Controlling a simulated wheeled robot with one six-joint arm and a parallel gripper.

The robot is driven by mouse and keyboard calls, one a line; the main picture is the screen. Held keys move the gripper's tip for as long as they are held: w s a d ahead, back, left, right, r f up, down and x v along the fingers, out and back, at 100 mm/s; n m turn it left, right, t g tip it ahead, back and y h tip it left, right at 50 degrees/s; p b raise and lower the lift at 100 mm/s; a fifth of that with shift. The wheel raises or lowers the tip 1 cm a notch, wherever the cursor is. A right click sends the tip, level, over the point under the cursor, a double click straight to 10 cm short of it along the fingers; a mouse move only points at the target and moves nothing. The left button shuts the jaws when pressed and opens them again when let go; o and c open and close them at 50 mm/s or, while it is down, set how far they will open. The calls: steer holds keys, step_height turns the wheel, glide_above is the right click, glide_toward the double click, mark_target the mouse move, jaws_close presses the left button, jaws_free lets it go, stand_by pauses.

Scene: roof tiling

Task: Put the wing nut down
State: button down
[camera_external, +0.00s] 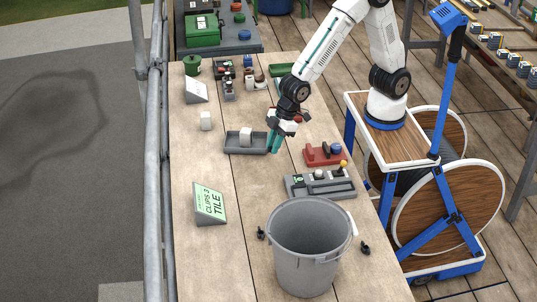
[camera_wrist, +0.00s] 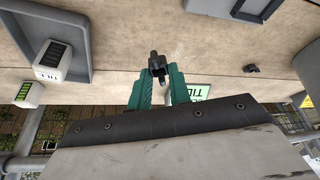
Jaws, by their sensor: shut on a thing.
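My gripper (camera_external: 272,149) is above the wooden bench, between the grey tray with a white block and the red holder. In the wrist view its teal fingers (camera_wrist: 157,78) are shut on a small dark wing nut (camera_wrist: 157,62), which sticks out past the fingertips. The held wing nut cannot be made out in the external view. Another small dark piece like a wing nut (camera_external: 261,233) lies left of the grey bucket, and one more (camera_external: 365,248) lies right of it. A dark piece also shows on the bench in the wrist view (camera_wrist: 250,69).
The grey bucket (camera_external: 310,250) stands at the near end of the bench. The grey tray (camera_external: 237,149), red holder (camera_external: 318,158), compartmented grey tray (camera_external: 308,190) and green-faced sign (camera_external: 209,203) surround my gripper. Bare bench lies between the sign and the compartmented tray.

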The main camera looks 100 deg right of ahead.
steer(key=shift+r, duration=0.35)
steer(key=shift+w+d+r+m, duration=0.1)
steer(key=shift+w+d+m, duration=0.15)
steer(key=shift+m, duration=0.45)
steer(key=w+d+m+h, duration=0.1)
steer(key=w+d+m, duration=0.25)
steer(key=d, duration=0.85)
steer(key=w+d+m+h, duration=0.2)
steer(key=w+d, duration=0.3)
steer(key=d, duration=0.6)
steer(key=s+f, duration=0.1)
steer(key=s+f+n, duration=0.1)
steer(key=s+f, duration=0.1)
steer(key=s+f+n+y, duration=0.1)
steer(key=s, duration=0.1)
steer(key=shift+s+d+f+t, duration=0.15)
steer(key=shift+s+f+t, duration=0.1)
steer(key=shift+t, duration=0.05)
steer(key=shift+d, duration=0.15)
step_height(320, 180, up, 10)
steer(key=n+y, duration=0.2)
steer(key=n, duration=0.3)
glide_above(260, 170)
steer(key=s, duration=0.2)
steer(key=f, duration=1.1)
steer(key=shift+w+d, duration=0.25)
steer(key=shift+d, duration=0.15)
steer(key=shift+f, duration=2.3)
